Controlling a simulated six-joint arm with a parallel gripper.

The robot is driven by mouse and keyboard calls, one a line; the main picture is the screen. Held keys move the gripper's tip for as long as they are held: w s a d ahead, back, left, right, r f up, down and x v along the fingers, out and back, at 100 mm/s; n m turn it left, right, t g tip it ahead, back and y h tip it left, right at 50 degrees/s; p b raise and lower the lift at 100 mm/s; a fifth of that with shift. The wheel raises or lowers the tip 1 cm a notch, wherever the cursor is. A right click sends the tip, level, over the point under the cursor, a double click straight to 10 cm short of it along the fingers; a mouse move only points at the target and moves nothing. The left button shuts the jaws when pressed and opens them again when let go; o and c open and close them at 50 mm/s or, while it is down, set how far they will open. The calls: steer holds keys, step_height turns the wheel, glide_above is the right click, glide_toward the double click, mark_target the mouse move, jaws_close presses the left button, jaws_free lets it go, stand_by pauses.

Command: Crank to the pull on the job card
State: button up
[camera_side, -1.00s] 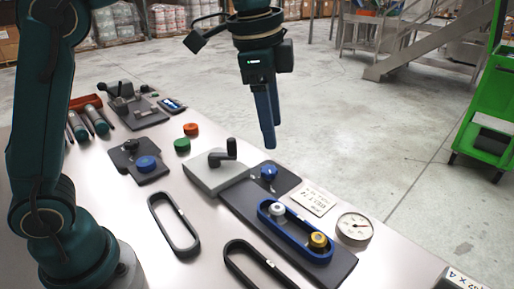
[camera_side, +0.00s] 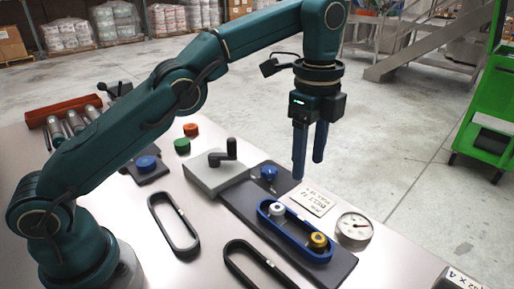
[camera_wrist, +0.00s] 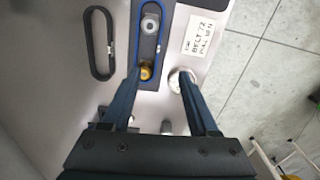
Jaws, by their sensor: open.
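The crank (camera_side: 223,153) is a dark handle on a grey block at the end of a dark base plate (camera_side: 240,200). A blue belt (camera_side: 276,241) loops around a silver pulley (camera_side: 277,209) and a yellow pulley (camera_side: 317,240). Both pulleys also show in the wrist view, silver (camera_wrist: 150,24) and yellow (camera_wrist: 146,72). A blue knob (camera_side: 268,173) sits by the block. A round dial gauge (camera_side: 354,227) lies right of the card. My gripper (camera_side: 308,170) is open and empty, above the plate and card.
Two loose black belts (camera_side: 174,224) and (camera_side: 258,265) lie on the table's near side. An orange cap (camera_side: 191,130), a green cap (camera_side: 182,146) and a blue-knobbed fixture (camera_side: 146,164) stand left of the crank block. A green cart (camera_side: 487,110) stands on the floor.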

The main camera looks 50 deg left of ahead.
steer(key=shift+d+f+m, duration=0.3)
steer(key=shift+f+m, duration=0.1)
steer(key=shift+f, duration=0.25)
